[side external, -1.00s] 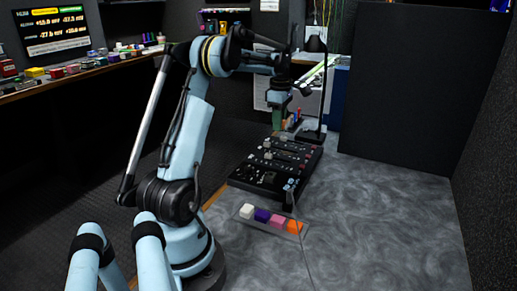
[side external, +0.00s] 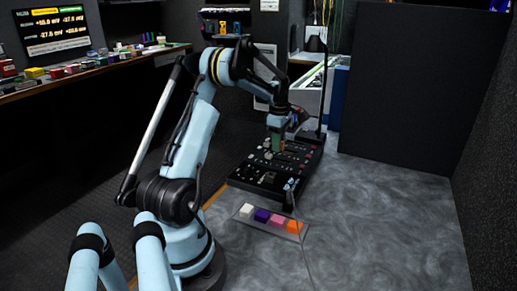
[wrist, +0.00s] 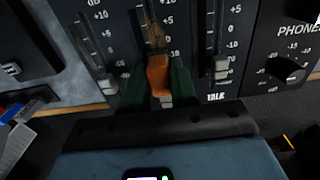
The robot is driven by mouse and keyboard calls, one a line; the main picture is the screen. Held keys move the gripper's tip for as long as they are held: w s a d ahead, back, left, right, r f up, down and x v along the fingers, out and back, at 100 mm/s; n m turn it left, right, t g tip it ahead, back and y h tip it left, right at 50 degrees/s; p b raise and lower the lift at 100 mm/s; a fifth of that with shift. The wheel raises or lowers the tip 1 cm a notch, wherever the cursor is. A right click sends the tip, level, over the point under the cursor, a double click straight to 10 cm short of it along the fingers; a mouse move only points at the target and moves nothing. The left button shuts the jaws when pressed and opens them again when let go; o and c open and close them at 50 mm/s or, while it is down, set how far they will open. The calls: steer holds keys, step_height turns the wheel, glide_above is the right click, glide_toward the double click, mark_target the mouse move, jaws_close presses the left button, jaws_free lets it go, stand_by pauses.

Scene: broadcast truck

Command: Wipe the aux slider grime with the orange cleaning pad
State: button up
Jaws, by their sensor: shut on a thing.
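My gripper (wrist: 158,82), with green fingers, is shut on an orange pad (wrist: 159,72) in the wrist view. The pad is over a slider slot of the black mixing console (side external: 254,178), between two other sliders. A brown grime smear (wrist: 152,36) runs along that slot just beyond the pad. Whether the pad touches the panel I cannot tell. A pale slider cap (wrist: 165,101) shows just below the pad. In the side view my gripper (side external: 277,144) is low over the far part of the console; the held pad is hidden there.
A clear tray (side external: 243,219) in front of the console holds white, purple, pink and orange (side external: 295,227) blocks. A thin dark stand (side external: 324,90) rises behind the console. Raised slider caps (wrist: 221,68) and knobs (wrist: 285,70) flank the gripper. The grey tabletop (side external: 390,220) to the right is clear.

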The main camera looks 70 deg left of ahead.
mark_target(295, 155)
steer(key=shift+w+d+f, duration=0.2)
steer(key=shift+w+d, duration=2)
jaws_close()
steer(key=shift+s+a, duration=2.15)
steer(key=shift+a, duration=0.05)
steer(key=shift+r, duration=4.05)
steer(key=shift+f, duration=0.15)
